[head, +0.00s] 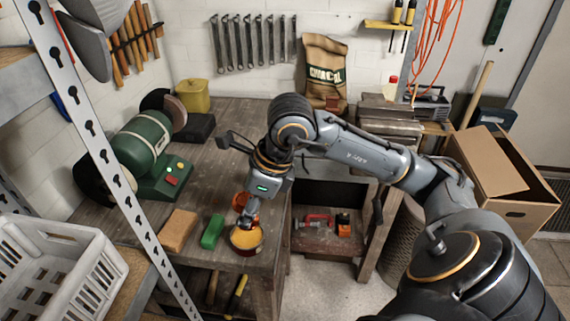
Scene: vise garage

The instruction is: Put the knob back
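My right gripper (246,214) points down over the front right corner of the wooden workbench (215,165). Its fingertips are just above or at a round yellow-topped tin (246,240). I cannot tell whether they touch it or hold anything. An orange-red item (251,207) shows beside the fingers, partly hidden by them. I cannot clearly make out a knob. A green bench machine (146,148) with a red and a yellow button stands on the left of the bench.
An orange-brown block (178,229) and a green block (212,231) lie left of the tin. A perforated metal upright (105,150) and a white crate (55,268) stand at the left. A cardboard box (505,180) is at the right. The bench middle is clear.

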